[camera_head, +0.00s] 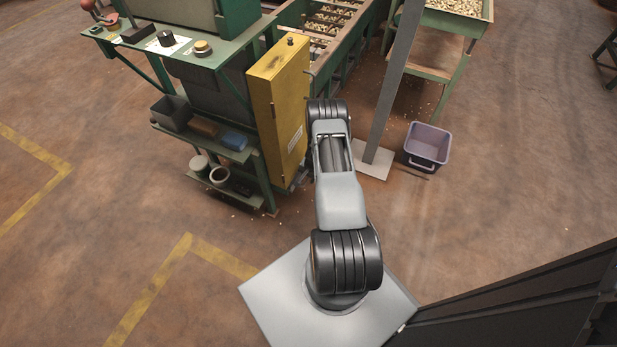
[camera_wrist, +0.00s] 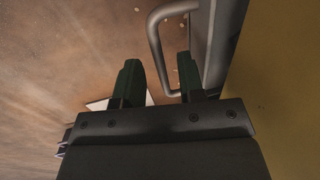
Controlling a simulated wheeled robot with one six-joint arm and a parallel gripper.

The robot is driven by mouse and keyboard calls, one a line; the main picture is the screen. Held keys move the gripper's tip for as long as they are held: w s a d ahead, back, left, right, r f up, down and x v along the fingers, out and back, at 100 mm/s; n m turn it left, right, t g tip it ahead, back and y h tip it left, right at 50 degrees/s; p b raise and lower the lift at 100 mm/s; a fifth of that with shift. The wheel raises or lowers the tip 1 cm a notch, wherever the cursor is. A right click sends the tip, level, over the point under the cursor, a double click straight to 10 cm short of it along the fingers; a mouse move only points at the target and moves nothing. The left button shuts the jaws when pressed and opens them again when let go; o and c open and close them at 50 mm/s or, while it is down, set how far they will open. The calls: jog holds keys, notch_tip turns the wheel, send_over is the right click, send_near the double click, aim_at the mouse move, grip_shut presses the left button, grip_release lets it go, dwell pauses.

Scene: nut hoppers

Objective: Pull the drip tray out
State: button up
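In the wrist view, a grey bent-bar handle (camera_wrist: 155,45) stands out from a dark grey upright face (camera_wrist: 222,45), which may be the drip tray's front. My gripper (camera_wrist: 158,66) is open, with two dark green fingers apart. The handle's long bar passes between the fingertips, with the left finger outside the loop and the right finger inside it. I see gaps between the bar and the fingers.
A yellow cabinet (camera_head: 279,110) stands left of my arm, beside a green bench (camera_head: 255,150) with shelves. A grey post (camera_head: 392,85) on a pale base plate (camera_head: 373,162) and a purple bin (camera_head: 428,145) are to the right.

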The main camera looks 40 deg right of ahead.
jog(key=shift+c, duration=0.3)
grip_shut()
jog(key=shift+s, duration=0.15)
